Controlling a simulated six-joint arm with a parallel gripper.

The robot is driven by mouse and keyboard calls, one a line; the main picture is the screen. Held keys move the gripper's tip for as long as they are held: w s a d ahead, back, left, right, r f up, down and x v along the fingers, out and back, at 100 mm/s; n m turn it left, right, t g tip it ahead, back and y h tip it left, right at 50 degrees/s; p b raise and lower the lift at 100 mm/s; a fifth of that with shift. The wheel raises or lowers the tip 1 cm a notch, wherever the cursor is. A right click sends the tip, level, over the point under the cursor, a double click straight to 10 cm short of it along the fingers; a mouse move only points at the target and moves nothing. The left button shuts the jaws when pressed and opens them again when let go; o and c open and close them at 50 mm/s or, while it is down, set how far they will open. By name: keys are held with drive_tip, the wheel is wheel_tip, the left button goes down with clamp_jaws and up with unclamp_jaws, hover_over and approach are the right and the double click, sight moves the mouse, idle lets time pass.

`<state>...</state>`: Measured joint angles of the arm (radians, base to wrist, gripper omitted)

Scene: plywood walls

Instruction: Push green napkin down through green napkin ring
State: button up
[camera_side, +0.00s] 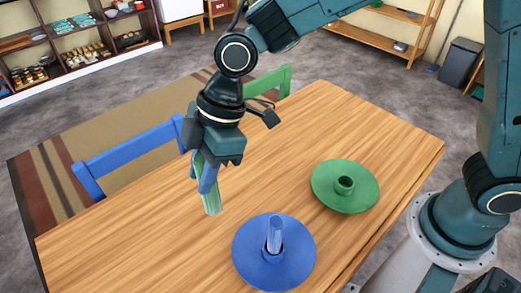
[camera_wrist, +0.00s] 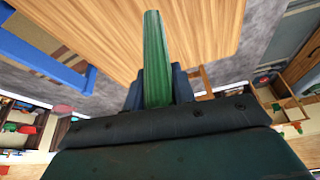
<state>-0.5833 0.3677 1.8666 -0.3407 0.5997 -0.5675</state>
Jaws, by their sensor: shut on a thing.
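The green napkin (camera_side: 211,196) is a rolled, pale-green striped tube hanging below my gripper (camera_side: 206,172) in the side view. My gripper is shut on it and holds it above the table, left of the rings. In the wrist view the napkin (camera_wrist: 155,55) sticks out from between the fingers of my gripper (camera_wrist: 160,85). The green napkin ring (camera_side: 344,185) stands up from the middle of a green plate (camera_side: 330,202), to the right of my gripper and apart from the napkin. The ring's opening looks empty.
A blue plate (camera_side: 250,262) with a blue ring stands near the front edge, with a blue rolled napkin (camera_side: 274,232) upright in it. The wooden table (camera_side: 130,235) is clear at left. A blue chair (camera_side: 125,152) and a green chair (camera_side: 270,85) stand along the far side.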

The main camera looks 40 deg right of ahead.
drive_tip(key=w+d+f+n+g, duration=0.1)
drive_tip(key=d+f, duration=0.1)
drive_tip(key=d, duration=0.8)
drive_tip(key=d+f+n, duration=0.1)
drive_tip(key=d+f, duration=0.2)
drive_tip(key=d, duration=0.8)
drive_tip(key=s+d+f+n, duration=0.1)
drive_tip(key=s+d, duration=0.4)
drive_tip(key=d, duration=0.2)
drive_tip(key=s+d+f+n+g, duration=0.1)
drive_tip(key=s+d+n, duration=0.1)
drive_tip(key=s+d, duration=0.3)
drive_tip(key=d, duration=0.3)
drive_tip(key=shift+s+f, duration=0.3)
drive_tip(key=shift+f, duration=0.05)
drive_tip(key=shift+f, duration=0.15)
drive_tip(key=shift+f, duration=2.1)
drive_tip(key=shift+f, duration=2)
